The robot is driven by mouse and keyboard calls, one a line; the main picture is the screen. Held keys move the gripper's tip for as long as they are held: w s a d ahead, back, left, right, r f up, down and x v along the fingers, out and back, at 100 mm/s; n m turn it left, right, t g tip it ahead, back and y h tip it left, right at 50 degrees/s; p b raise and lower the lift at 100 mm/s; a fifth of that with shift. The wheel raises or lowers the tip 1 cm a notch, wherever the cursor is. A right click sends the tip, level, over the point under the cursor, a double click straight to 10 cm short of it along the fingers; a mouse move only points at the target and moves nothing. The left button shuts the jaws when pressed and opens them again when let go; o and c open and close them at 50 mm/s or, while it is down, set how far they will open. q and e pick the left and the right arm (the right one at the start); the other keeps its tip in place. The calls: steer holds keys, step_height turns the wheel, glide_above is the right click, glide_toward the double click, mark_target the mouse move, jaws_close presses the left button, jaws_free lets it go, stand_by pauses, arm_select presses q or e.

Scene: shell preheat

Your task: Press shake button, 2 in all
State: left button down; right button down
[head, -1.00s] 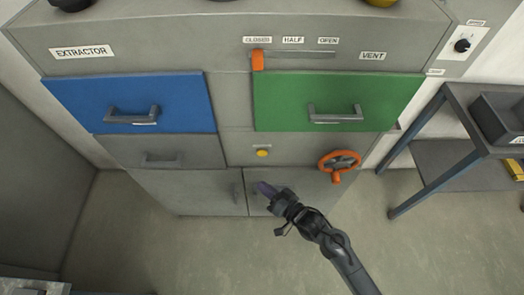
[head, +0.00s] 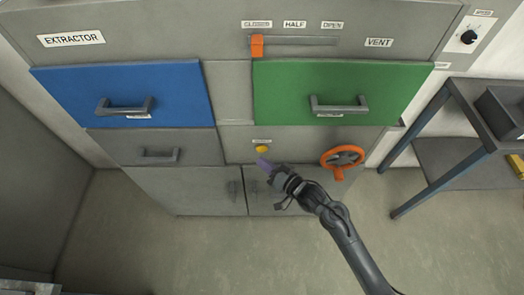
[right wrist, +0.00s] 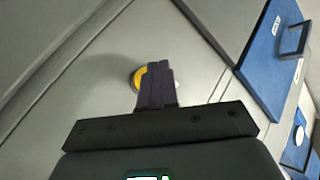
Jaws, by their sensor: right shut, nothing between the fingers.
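The yellow shake button (head: 262,149) sits on the grey panel below the green drawer, with a small label above it. My right gripper (head: 263,163) is shut and empty, its purple fingertips just below the button in the head view. In the right wrist view the shut fingers (right wrist: 158,72) cover part of the yellow button (right wrist: 138,78). I cannot tell whether the tips touch it. My left gripper does not show.
An orange handwheel (head: 342,157) stands out to the right of the button. The green drawer (head: 337,92) and blue drawer (head: 123,96) have protruding handles. An orange vent slider (head: 257,46) is at CLOSED. A dark shelf (head: 450,160) stands at right.

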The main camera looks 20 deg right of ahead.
mark_target(262, 148)
steer(key=shift+w+d, duration=0.2)
steer(key=shift+w, duration=0.45)
stand_by(0.5)
stand_by(0.7)
steer(key=shift+w, duration=0.1)
stand_by(0.5)
steer(key=shift+w+d, duration=0.15)
steer(key=shift+w, duration=0.15)
steer(key=shift+w, duration=0.1)
stand_by(0.4)
